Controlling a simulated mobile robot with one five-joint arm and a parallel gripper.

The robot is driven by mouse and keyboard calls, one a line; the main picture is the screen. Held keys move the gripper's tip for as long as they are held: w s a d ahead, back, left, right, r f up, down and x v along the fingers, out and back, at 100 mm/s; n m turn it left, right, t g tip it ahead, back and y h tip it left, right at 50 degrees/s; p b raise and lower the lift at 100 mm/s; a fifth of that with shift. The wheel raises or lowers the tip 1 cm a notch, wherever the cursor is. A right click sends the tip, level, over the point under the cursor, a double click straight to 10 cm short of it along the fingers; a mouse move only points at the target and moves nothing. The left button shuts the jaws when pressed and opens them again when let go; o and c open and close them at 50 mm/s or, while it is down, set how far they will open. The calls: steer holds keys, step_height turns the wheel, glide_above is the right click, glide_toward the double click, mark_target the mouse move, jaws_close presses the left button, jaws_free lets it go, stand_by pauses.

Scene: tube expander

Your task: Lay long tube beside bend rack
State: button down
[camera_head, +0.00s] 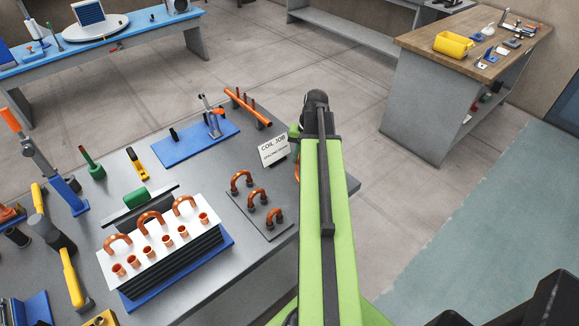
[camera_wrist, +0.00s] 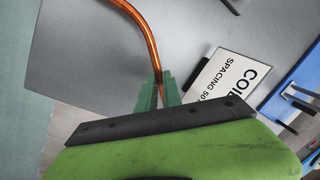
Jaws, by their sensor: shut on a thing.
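A long copper tube (camera_wrist: 146,38) is held between the green fingers of my gripper (camera_wrist: 159,88) in the wrist view. It runs up from the fingers and curves to the upper left, out of the picture. Grey tabletop lies behind it. The bend rack (camera_head: 270,226), a dark plate carrying copper U-bends, lies on the grey table just left of my arm. Whether the tube touches the table cannot be told.
A white job card (camera_head: 273,150) stands behind the rack; it also shows right of my fingers (camera_wrist: 228,88). A white-topped coil block (camera_head: 165,245) with copper bends is left of the rack. A blue fixture (camera_head: 190,146) and an orange bar (camera_head: 246,107) lie farther back.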

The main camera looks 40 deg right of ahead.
steer(key=shift+s+f+b, duration=0.15)
steer(key=shift+f+b, duration=0.05)
steer(key=shift+b, duration=0.1)
steer(key=f+b, duration=0.3)
steer(key=f, duration=0.1)
steer(key=shift+w+b, duration=0.2)
steer(key=shift+b, duration=0.15)
steer(key=shift+a+r, duration=0.15)
steer(key=shift+r, duration=0.2)
steer(key=shift+f, duration=0.25)
steer(key=c, duration=1.8)
jaws_free()
steer(key=shift+s, duration=0.1)
steer(key=r+p, duration=0.4)
steer(key=s+d+r+p, duration=0.1)
steer(key=r+p, duration=0.7)
steer(key=shift+s+d+r, duration=0.15)
steer(key=shift+s+d, duration=0.15)
steer(key=shift+d, duration=0.05)
